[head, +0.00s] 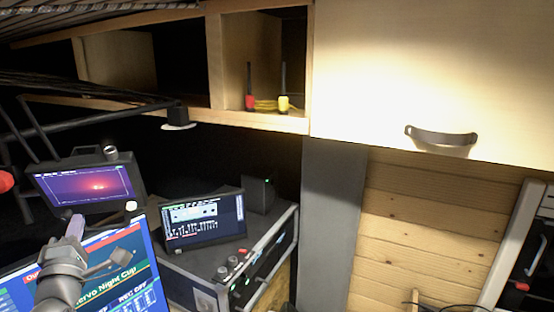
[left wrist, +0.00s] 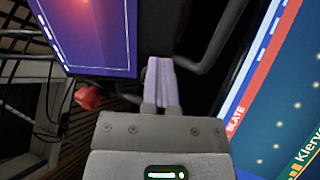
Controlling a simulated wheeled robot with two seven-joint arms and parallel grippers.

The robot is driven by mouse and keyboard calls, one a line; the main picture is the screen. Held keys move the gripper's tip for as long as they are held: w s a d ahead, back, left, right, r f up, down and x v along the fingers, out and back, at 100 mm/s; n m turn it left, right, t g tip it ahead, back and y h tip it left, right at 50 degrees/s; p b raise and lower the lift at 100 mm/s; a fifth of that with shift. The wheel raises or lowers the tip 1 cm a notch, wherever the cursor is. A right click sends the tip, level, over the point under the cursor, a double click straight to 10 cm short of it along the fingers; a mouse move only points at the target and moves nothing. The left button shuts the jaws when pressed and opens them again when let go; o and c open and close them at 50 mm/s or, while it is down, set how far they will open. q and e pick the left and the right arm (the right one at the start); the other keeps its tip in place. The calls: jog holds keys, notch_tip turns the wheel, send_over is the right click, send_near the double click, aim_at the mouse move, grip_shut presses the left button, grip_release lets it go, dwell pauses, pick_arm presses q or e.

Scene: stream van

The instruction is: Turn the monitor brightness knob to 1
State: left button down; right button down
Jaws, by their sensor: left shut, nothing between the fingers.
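A small monitor (head: 88,188) with a purple and orange picture stands at the left in the head view. Part of its screen also shows at the upper left in the left wrist view (left wrist: 92,35). A grey knob-like cylinder (head: 111,153) sits at its top edge, and a pale round knob (head: 131,206) shows near its lower right corner. I cannot tell which is the brightness knob, and no scale is legible. My left gripper (head: 77,226) is just below the monitor, its pale purple fingers (left wrist: 159,80) shut together and empty. My right gripper is out of view.
A large blue screen (head: 140,275) stands close behind and right of my left gripper. A mixer screen (head: 205,219) sits on a black case (head: 190,268) with knobs. A red object (left wrist: 88,97) and dark tubes are near the fingers. Wooden shelves (head: 265,118) hang above.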

pick_arm(q)
jog(key=shift+s+r+p, duration=0.15)
jog(key=shift+r+p, duration=0.15)
jog(key=shift+r, duration=0.1)
jog(key=shift+d, duration=0.2)
jog(key=shift+s+d+f+p, duration=0.1)
jog(key=shift+d+f+p, duration=0.05)
jog(key=shift+p, duration=0.2)
jog(key=p+v, duration=0.1)
jog(key=v, duration=0.4)
jog(key=shift+s+d+f+p, duration=0.1)
jog(key=shift+s+p, duration=0.15)
jog(key=shift+p, duration=0.15)
